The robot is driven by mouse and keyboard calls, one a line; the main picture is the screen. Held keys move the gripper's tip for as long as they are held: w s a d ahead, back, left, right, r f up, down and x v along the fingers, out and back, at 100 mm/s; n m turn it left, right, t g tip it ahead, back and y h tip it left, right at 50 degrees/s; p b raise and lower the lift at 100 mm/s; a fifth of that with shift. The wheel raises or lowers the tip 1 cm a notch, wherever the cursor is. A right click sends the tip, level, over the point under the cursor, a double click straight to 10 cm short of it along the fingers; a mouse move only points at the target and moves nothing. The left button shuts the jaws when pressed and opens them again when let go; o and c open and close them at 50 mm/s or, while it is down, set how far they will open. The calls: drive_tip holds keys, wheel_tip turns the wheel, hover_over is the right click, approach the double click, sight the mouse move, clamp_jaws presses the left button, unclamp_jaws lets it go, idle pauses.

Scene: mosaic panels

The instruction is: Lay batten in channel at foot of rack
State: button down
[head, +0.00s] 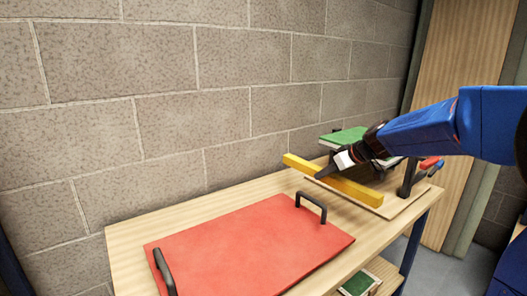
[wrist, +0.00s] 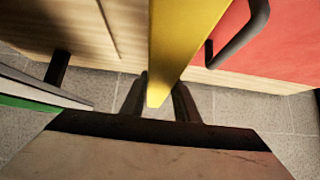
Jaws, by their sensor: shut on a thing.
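A long yellow batten (head: 358,191) is held slantwise above the right part of the wooden bench. My gripper (head: 329,170) is shut on it between its ends. In the wrist view the batten (wrist: 183,38) runs between the two dark fingers of my gripper (wrist: 158,98), with its near end toward the camera. A rack with a thin wooden board (head: 392,208) lies under and behind the batten, partly hidden by it and my arm. A channel at its foot cannot be made out.
A red tray (head: 250,246) with two black handles lies on the bench (head: 130,243), left of the batten. Green and white panels (head: 343,137) are behind my gripper. A red-handled tool (head: 430,163) is at the right. A block wall (head: 200,90) stands behind.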

drive_tip(key=shift+f, duration=0.9)
wheel_tip(320, 180, up, 6)
drive_tip(key=shift+r, duration=0.25)
wheel_tip(320, 180, down, 6)
drive_tip(key=shift+f, duration=0.45)
drive_tip(key=shift+s+d, duration=0.1)
